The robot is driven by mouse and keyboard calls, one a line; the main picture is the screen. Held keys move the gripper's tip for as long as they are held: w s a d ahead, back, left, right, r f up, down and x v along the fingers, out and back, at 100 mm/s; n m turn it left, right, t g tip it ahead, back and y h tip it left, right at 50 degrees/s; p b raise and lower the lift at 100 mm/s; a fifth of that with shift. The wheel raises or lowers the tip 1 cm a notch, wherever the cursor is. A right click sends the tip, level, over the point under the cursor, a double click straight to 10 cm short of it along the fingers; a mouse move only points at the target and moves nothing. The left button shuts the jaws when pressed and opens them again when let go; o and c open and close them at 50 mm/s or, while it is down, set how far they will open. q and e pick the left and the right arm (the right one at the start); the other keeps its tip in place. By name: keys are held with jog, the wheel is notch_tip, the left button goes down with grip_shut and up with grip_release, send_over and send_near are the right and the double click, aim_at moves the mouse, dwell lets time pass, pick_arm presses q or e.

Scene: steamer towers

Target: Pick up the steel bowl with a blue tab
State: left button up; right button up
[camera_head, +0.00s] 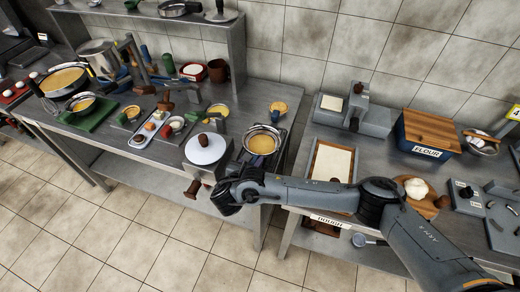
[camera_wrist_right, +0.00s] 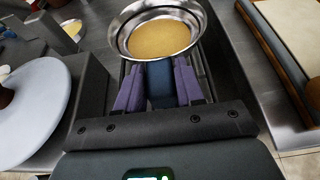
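The steel bowl with a blue tab (camera_head: 262,143) holds yellow contents and is on the right part of the left counter. In the right wrist view the bowl (camera_wrist_right: 157,32) is just beyond my fingers, and its blue tab (camera_wrist_right: 160,85) points toward me. My right gripper (camera_wrist_right: 159,88) has a purple finger close against each side of the tab, with no clear gap, so it looks shut on it. In the head view my right gripper (camera_head: 243,166) is partly hidden by its own wrist. I cannot tell whether the bowl is lifted. My left gripper is not in view.
A round white lid (camera_head: 206,150) is left of the bowl. A smaller steel bowl (camera_head: 82,108) is on a green board at the far left. A framed tray (camera_head: 331,163) and a flour bin (camera_head: 427,134) are on the right counter. A gap separates the counters.

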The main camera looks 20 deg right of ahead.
grip_shut()
jog(key=shift+r, duration=0.2)
jog(key=shift+r, duration=0.55)
jog(key=r+p, duration=0.1)
jog(key=d+r, duration=0.1)
jog(key=r, duration=0.1)
jog(key=shift+s+d+r+p, duration=0.15)
jog(key=shift+r+p, duration=0.15)
jog(key=shift+p, duration=0.05)
jog(key=s+d+r+p, duration=0.2)
jog(key=d+r, duration=0.4)
jog(key=d, duration=0.4)
jog(key=shift+s, duration=0.3)
